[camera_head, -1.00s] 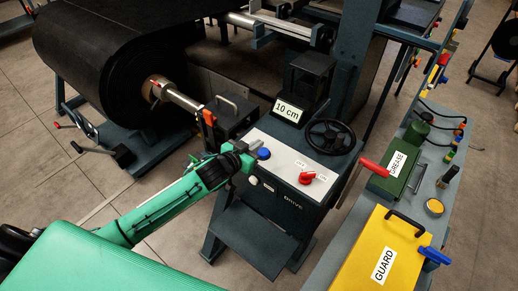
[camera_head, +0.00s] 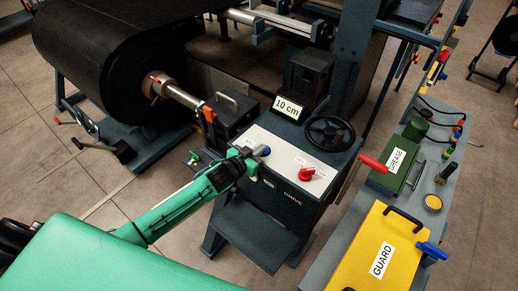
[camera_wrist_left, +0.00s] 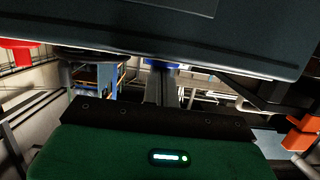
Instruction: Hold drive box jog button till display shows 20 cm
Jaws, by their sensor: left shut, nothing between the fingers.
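The drive box (camera_head: 283,190) stands in the middle of the head view with a pale sloped top panel. Its display (camera_head: 289,107) reads 10 cm. The blue jog button (camera_head: 266,150) sits at the left of the panel and is partly covered by my gripper. My left gripper (camera_head: 258,152) is shut and empty, its tip right at the button. In the left wrist view the blue button (camera_wrist_left: 165,67) shows just beyond the fingers (camera_wrist_left: 159,88). I cannot tell whether they touch it or press it. My right gripper is not in view.
A black belt roll (camera_head: 100,60) stands at left. A bench at right holds a yellow guard box (camera_head: 375,250) and a green grease box (camera_head: 392,172).

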